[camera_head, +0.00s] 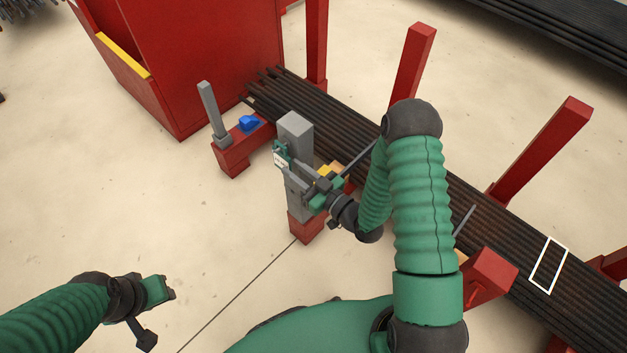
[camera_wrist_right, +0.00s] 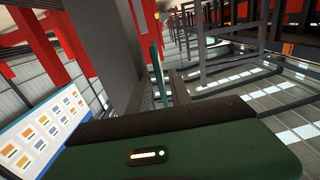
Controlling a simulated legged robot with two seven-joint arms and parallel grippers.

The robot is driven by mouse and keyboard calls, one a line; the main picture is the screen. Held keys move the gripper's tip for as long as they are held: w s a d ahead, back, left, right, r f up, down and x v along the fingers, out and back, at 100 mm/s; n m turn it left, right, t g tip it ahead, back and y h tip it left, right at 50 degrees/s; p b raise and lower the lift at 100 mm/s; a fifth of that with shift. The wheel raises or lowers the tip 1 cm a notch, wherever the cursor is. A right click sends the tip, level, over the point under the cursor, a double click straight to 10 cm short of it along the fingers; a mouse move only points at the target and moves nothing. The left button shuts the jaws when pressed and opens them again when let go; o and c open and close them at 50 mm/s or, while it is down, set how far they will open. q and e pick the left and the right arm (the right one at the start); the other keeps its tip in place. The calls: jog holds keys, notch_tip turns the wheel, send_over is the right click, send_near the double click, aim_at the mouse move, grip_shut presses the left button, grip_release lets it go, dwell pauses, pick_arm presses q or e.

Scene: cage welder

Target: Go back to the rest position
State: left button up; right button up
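My right gripper (camera_head: 322,188) is by a grey upright post (camera_head: 295,135) on a red foot, with the arm bent down from the right. It overlaps the post in the head view, and I cannot tell whether it touches. A small teal part with a white label (camera_head: 281,158) sits at the post's left side. The wrist view shows a card with coloured squares (camera_wrist_right: 45,128) at the left and a dark green housing with a lit bar; the fingertips are unclear. My left gripper (camera_head: 160,290) is at the lower left over bare floor, with nothing visible in it.
Long dark bars (camera_head: 510,240) lie across red supports, with red posts (camera_head: 545,150) standing behind. A large red bin (camera_head: 190,60) is at the back left.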

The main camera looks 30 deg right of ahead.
jog(key=s+d+f+g+h+p, duration=0.1)
jog(key=s+d+g+h, duration=0.4)
jog(key=g, duration=0.3)
jog(key=s+a+r+m+g+h, duration=0.1)
jog(key=s+a+r+m+g, duration=0.15)
jog(key=s, duration=0.35)
jog(key=s+a+r+m+g, duration=0.1)
jog(key=s+a+r+g, duration=0.2)
jog(key=s, duration=0.3)
notch_tip(320, 180, up, 29)
jog(key=s+p, duration=0.1)
jog(key=p, duration=2.7)
jog(key=shift+f+g, duration=0.2)
jog(key=shift+g, duration=0.25)
jog(key=shift+m, duration=0.25)
